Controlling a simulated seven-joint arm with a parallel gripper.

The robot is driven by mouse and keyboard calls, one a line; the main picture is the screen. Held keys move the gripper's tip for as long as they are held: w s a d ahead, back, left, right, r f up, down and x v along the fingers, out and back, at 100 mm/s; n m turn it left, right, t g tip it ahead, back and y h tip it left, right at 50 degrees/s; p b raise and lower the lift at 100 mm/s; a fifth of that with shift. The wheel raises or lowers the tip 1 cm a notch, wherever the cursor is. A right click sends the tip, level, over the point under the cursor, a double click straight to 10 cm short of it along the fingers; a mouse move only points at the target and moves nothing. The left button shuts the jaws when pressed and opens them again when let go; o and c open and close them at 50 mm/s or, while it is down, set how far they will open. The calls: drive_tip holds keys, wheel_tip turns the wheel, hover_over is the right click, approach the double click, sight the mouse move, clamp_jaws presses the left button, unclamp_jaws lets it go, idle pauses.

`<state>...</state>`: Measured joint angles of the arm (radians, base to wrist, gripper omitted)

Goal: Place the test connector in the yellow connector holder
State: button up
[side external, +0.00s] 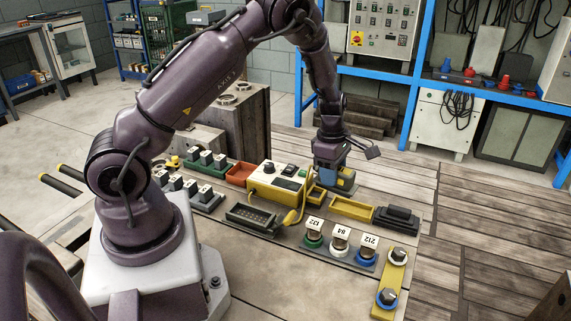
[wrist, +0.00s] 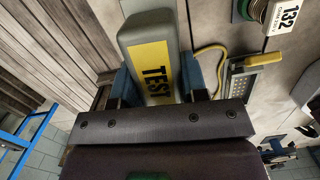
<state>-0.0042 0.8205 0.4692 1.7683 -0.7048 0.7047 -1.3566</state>
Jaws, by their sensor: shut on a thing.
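The test connector is a grey block with a yellow label reading TEST, seen in the wrist view (wrist: 150,45). My gripper (wrist: 160,82) has its blue fingers on both sides of it and is shut on it. In the side view my gripper (side external: 331,174) points down just right of the yellow tester box (side external: 279,183), with the connector (side external: 343,184) low at its fingers. Whether the connector touches the surface below is unclear. An empty yellow tray (side external: 352,208) lies just right and in front of the gripper.
A yellow cable (side external: 298,212) runs beside a dark grey multi-pin block (side external: 251,218). Numbered plugs, including 132 (side external: 314,230), stand in front. A black block (side external: 397,218) sits right of the yellow tray. An orange tray (side external: 240,174) lies left.

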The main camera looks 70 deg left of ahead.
sight(353, 171)
drive_tip(key=w, duration=0.1)
drive_tip(key=w+d, duration=0.2)
drive_tip(key=shift+w+r, duration=0.3)
drive_tip(key=shift+w, duration=0.1)
drive_tip(key=shift+w+d+r+n, duration=0.1)
drive_tip(key=shift+w+r+n, duration=0.1)
drive_tip(key=shift+n, duration=0.3)
drive_tip(key=shift+s+f, duration=0.1)
drive_tip(key=shift+f, duration=2.65)
drive_tip(key=shift+f, duration=0.75)
drive_tip(key=o, duration=1.6)
drive_tip(key=shift+c, duration=0.2)
